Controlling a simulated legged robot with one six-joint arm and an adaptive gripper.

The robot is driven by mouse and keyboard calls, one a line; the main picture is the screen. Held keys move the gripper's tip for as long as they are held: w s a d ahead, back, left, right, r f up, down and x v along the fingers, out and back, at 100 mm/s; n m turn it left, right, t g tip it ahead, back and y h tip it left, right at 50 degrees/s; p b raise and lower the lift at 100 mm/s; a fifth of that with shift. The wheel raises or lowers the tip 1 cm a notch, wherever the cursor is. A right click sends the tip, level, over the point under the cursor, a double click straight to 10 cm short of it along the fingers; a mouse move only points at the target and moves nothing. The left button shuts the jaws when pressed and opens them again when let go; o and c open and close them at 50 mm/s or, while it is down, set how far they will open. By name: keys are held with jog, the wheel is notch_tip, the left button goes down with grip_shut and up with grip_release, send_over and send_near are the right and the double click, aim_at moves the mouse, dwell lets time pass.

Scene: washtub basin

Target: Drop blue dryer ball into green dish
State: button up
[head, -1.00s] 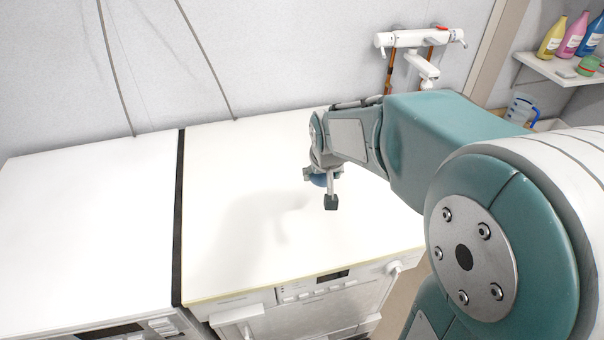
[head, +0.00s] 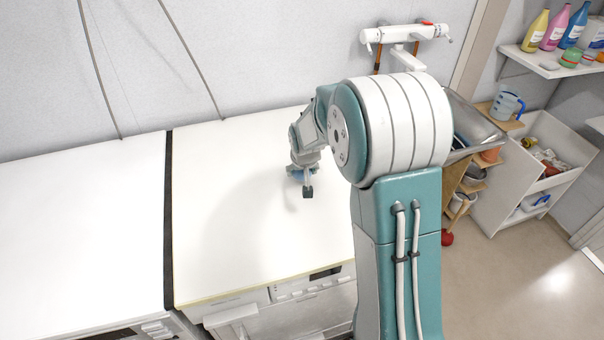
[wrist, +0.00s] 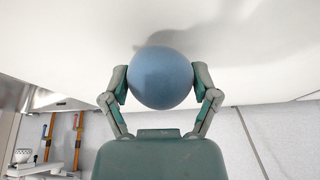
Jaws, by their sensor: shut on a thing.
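The blue dryer ball (wrist: 160,77) is round and matte, held between the two fingers of my gripper (wrist: 160,88) in the wrist view. The fingers press on it from both sides. In the head view my gripper (head: 303,184) hangs above the white machine top (head: 230,225), and only a little blue of the ball shows behind the fingers. I cannot make out a green dish for certain; a small round green item (head: 571,57) sits on the wall shelf at the upper right.
A metal sink (head: 475,122) stands right of the machines, partly hidden by my arm. A white mixer tap (head: 405,35) is on the wall behind. Coloured bottles stand on the shelf (head: 545,68). A white cabinet (head: 530,170) with items stands at the right, with open floor before it.

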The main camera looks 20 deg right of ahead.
jog(key=shift+f, duration=0.55)
jog(key=o, duration=0.7)
jog(key=shift+f, duration=0.15)
jog(key=shift+c, duration=0.2)
jog(key=shift+o, duration=1.3)
